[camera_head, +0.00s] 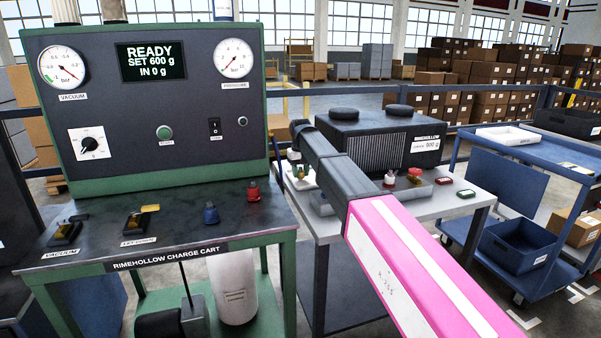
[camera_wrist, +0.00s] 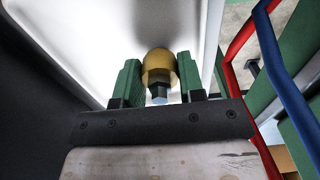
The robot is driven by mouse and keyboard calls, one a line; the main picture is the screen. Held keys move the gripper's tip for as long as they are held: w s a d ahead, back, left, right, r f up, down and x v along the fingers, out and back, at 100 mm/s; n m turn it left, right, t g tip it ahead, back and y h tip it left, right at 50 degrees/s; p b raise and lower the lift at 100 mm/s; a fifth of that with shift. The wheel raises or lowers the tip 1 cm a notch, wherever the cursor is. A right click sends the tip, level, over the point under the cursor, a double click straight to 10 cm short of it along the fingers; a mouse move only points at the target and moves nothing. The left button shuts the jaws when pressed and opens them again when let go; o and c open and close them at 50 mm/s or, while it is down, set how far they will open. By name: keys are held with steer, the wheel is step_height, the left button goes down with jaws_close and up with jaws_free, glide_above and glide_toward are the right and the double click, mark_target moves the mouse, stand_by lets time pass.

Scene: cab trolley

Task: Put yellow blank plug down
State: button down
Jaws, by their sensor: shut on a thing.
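In the wrist view, the yellow blank plug (camera_wrist: 158,62) sits between the two green fingers of my gripper (camera_wrist: 157,78), which is shut on it. The plug has a round brass-yellow body and a grey hex end turned toward the camera. Behind it is a white, smooth surface (camera_wrist: 85,35); I cannot tell whether the plug touches it. In the head view, my arm reaches over the middle table, and a small white tray (camera_head: 296,183) shows in part at its left. The arm hides most of that spot.
Red (camera_wrist: 232,62) and blue (camera_wrist: 285,75) hoses run at the right of the wrist view. The charge cart (camera_head: 180,235) stands left. A dark unit (camera_head: 385,138) and small coloured fittings (camera_head: 414,176) occupy the middle table. A blue trolley (camera_head: 540,155) stands right.

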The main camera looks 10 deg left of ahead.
mark_target(301, 167)
steer(key=c, duration=0.7)
jaws_free()
step_height(301, 167, up, 12)
steer(key=shift+r, duration=0.1)
